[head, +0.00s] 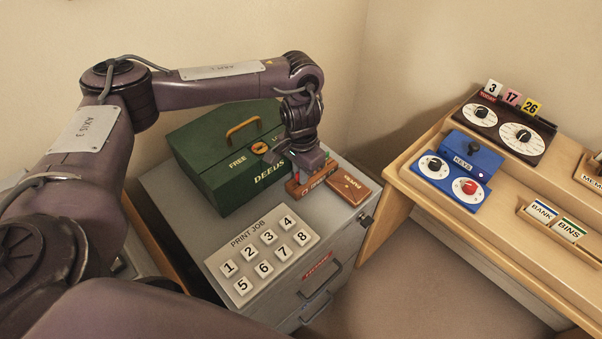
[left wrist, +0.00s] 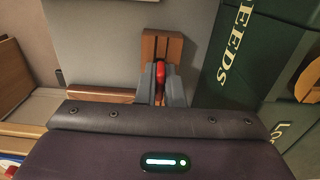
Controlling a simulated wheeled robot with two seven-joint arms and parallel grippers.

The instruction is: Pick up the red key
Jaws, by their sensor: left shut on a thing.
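The red key (left wrist: 160,72) shows in the left wrist view between the fingers of my left gripper (left wrist: 159,84). The gripper is shut on it. The key is over a small brown wooden block (left wrist: 161,44). I cannot tell whether the key still touches or sits in this block. In the head view my left gripper (head: 307,169) points down just above the same block (head: 311,184), on the grey cabinet top beside the green box. The key itself is hidden there by the gripper. My right gripper is not in view.
The green deeds box (head: 225,163) stands close to the left gripper. A brown case (head: 349,187) lies just right of the block. The print job button panel (head: 262,253) is in front on the cabinet. A wooden desk (head: 418,196) with control boxes (head: 466,158) stands at right.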

